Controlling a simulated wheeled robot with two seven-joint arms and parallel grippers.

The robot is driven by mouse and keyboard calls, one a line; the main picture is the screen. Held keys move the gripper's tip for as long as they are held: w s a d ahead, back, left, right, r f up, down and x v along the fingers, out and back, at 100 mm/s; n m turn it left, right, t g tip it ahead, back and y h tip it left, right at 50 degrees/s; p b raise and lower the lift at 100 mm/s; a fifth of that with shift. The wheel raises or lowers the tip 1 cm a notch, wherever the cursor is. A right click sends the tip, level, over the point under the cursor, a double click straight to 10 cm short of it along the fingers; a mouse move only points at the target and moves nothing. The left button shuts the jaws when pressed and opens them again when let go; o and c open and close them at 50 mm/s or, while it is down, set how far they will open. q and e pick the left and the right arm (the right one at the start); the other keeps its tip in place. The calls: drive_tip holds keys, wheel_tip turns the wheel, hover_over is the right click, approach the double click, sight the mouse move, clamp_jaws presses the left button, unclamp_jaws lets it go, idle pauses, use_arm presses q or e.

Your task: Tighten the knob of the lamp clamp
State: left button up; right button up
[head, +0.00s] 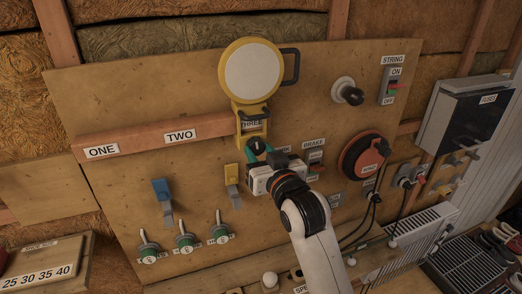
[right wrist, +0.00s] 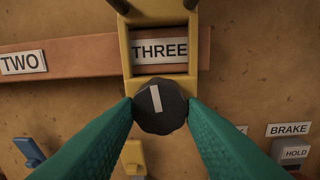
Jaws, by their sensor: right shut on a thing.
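The yellow lamp (head: 252,72) with a round white face is clamped on the wooden rail at the plate marked THREE. The yellow lamp clamp (right wrist: 127,52) frames that plate in the right wrist view. Its black knob (right wrist: 160,107) sits at the bottom of the clamp, with a white mark standing nearly upright. My right gripper (right wrist: 161,106) has its green fingers on both sides of the knob, touching it, and is shut on it. In the head view the right gripper (head: 257,149) reaches up to the knob from below right. My left gripper is not in view.
The rail (head: 140,137) carries plates ONE and TWO. Below it are a blue switch (head: 162,190), a yellow switch (head: 232,174) and several green-based levers. The BRAKE switch (head: 315,160) and an orange cable reel (head: 366,157) lie right of my gripper.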

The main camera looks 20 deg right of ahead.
drive_tip(key=shift+r+m, duration=0.35)
drive_tip(key=shift+m, duration=0.55)
drive_tip(key=o, duration=0.9)
drive_tip(key=shift+o, duration=0.5)
drive_tip(key=shift+w+f, duration=0.15)
drive_tip(key=shift+f, duration=0.1)
